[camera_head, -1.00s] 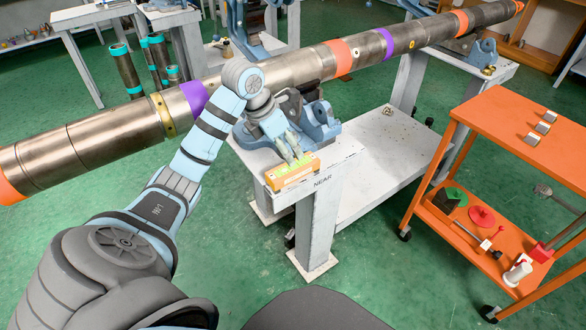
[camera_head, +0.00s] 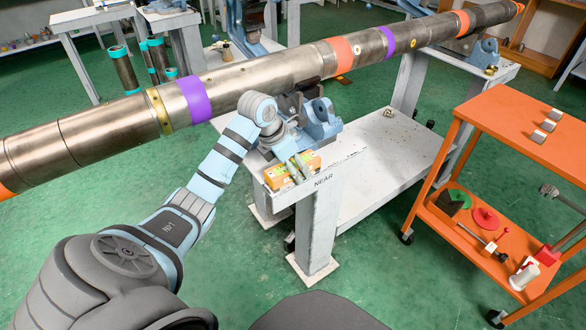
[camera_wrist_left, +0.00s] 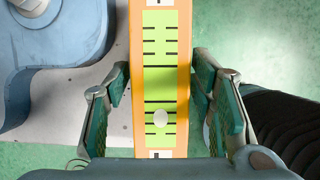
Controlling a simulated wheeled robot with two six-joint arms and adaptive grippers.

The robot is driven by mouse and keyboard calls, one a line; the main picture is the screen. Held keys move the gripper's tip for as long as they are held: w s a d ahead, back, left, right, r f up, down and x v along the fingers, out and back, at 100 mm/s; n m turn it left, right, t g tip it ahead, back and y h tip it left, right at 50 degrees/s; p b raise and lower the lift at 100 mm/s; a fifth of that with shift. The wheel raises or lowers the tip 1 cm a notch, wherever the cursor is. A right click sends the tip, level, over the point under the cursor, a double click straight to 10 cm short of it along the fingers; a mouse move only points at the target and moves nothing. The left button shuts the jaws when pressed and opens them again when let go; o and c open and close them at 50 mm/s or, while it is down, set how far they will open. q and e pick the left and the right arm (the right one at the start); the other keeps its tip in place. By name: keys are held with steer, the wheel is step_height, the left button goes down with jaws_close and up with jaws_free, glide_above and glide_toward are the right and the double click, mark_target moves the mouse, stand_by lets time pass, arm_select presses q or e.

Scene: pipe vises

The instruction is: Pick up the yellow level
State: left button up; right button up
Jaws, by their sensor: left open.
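The level (camera_head: 277,178) is a small orange-yellow bar with a yellow-green face, lying on the white bench top at the near end, above the word NEAR. In the left wrist view the level (camera_wrist_left: 160,85) runs upright through the middle, with black marks and a round pale spot. My left gripper (camera_head: 299,170) is down at the level and hides its middle in the head view. In the wrist view its two fingers (camera_wrist_left: 160,98) stand open, one on each side of the level. Small gaps seem to show; contact is hard to tell. My right gripper is not seen.
A blue pipe vise (camera_head: 320,120) stands on the bench (camera_head: 338,165) just behind the level. A long steel pipe (camera_head: 265,75) with coloured bands crosses above. An orange cart (camera_head: 500,130) with blocks and tools stands at the right. Green floor between is clear.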

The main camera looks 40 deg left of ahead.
arm_select(q)
steer(key=shift+f, duration=0.2)
jaws_close()
stand_by(0.3)
